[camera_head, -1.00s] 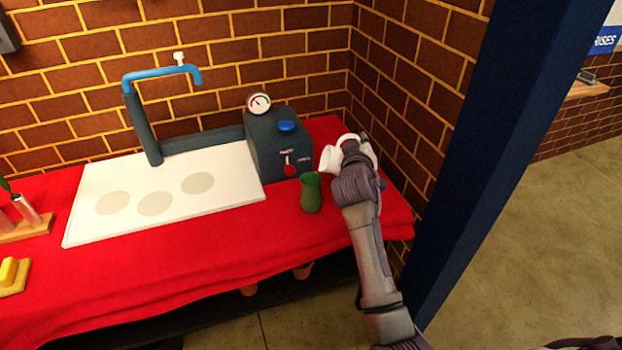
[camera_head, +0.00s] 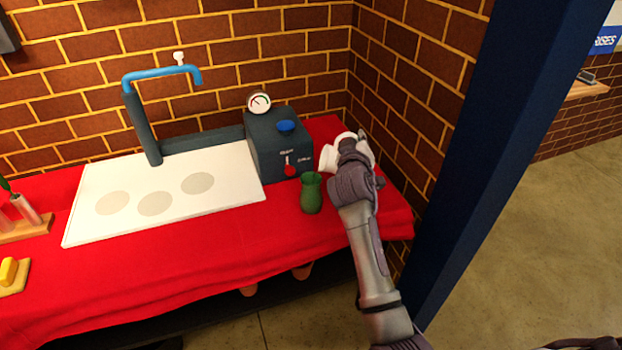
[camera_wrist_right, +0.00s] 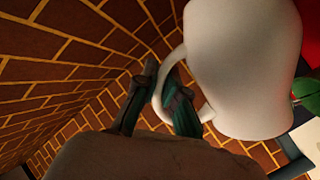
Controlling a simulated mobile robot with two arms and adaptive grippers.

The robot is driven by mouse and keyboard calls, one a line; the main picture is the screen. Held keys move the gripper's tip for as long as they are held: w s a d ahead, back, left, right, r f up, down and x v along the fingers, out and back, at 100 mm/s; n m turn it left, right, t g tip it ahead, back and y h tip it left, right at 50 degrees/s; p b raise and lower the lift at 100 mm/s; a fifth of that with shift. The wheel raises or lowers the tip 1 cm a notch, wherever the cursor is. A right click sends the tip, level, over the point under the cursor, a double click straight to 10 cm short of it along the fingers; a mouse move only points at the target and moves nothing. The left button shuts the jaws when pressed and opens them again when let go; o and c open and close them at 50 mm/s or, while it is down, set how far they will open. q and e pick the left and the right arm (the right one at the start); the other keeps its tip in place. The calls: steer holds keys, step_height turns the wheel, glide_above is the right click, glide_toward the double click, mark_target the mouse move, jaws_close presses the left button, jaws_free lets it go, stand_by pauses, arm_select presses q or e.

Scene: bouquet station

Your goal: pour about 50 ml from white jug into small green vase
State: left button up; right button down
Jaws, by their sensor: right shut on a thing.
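The white jug (camera_head: 329,157) is at the right end of the red-covered table, mostly hidden behind my right gripper in the head view. In the right wrist view the jug (camera_wrist_right: 245,65) is large, and my right gripper (camera_wrist_right: 165,97) is shut on its handle. The small green vase (camera_head: 311,194) stands upright on the red cloth, just left of and nearer than the jug. Part of a green thing, likely the vase (camera_wrist_right: 306,88), shows at the right edge of the wrist view. The jug's contents are hidden. My left gripper is not seen.
A dark box (camera_head: 278,152) with a gauge, blue knob and red lever stands behind the vase. A white board (camera_head: 165,215) with round marks lies left, under a blue tap (camera_head: 160,73). Brick walls close the back and right. A blue post (camera_head: 480,150) stands right of the table.

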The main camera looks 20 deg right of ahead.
steer(key=d+f+m, duration=0.1)
steer(key=d+f+m+y+p, duration=0.1)
steer(key=f+m, duration=0.1)
steer(key=shift+s+d+f+m, duration=0.3)
steer(key=shift+d+f+m, duration=0.1)
steer(key=shift+d+f+m+y+p, duration=0.25)
steer(key=shift+f+m+y, duration=0.1)
steer(key=shift+f, duration=0.1)
steer(key=shift+d+f+m+y+p, duration=0.15)
steer(key=shift+f+m+y+p, duration=0.1)
steer(key=shift+f+y, duration=0.15)
stand_by(0.9)
